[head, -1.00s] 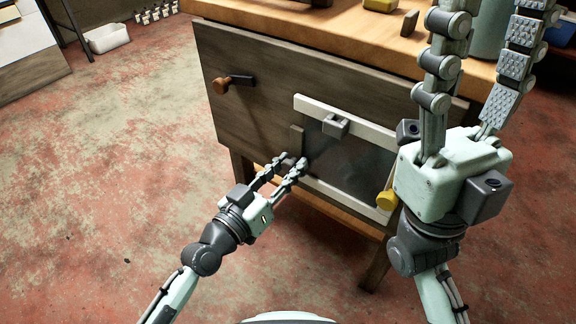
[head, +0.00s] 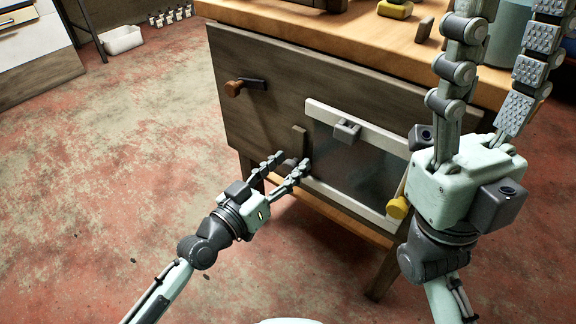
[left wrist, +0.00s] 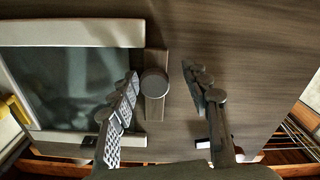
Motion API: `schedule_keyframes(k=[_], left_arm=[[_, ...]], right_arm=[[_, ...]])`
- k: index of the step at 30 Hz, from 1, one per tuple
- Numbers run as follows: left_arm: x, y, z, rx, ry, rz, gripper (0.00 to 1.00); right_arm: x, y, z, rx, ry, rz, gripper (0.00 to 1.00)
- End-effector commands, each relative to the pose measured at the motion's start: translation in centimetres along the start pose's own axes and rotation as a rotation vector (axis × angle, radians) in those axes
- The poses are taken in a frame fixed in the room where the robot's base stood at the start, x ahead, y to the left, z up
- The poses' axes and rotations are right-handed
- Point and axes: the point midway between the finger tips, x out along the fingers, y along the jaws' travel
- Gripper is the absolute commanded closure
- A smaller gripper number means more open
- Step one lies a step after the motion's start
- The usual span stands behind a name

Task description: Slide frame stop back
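The frame stop is a short brown wooden bar (head: 299,143) on the front of the wooden cabinet, just left of the pale-framed grey panel (head: 365,165). Its dark round knob shows in the left wrist view (left wrist: 154,83). My left gripper (head: 286,168) is at the stop with its fingers apart, one on each side of the knob. In the left wrist view the left finger is close to the knob; I cannot tell whether it touches. The right finger stands clear of it. My right gripper (head: 507,20) is open and empty, raised in front of the panel's right side.
A grey block (head: 347,131) sits on the panel's top bar and a yellow knob (head: 397,208) at its lower right. A wooden-knobbed latch (head: 240,86) is at the upper left of the cabinet front.

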Motion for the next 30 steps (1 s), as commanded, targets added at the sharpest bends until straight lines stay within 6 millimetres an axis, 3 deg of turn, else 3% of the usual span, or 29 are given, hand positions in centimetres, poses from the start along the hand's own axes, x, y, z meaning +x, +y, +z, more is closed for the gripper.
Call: schedule_keyframes(k=[8, 21, 30], left_arm=[[-1.2, 0.0, 0.1, 0.003, -0.003, 0.001, 0.53], [-9.9, 0.1, 0.1, 0.002, -0.006, 0.002, 0.53], [-12.0, 0.0, 0.0, 0.000, 0.000, 0.000, 0.53]], right_arm=[[0.1, 0.1, 0.0, -0.001, 0.003, 0.005, 0.51], [0.0, 0.0, 0.0, 0.000, 0.001, 0.004, 0.51], [0.0, 0.0, 0.0, 0.000, 0.000, 0.003, 0.51]])
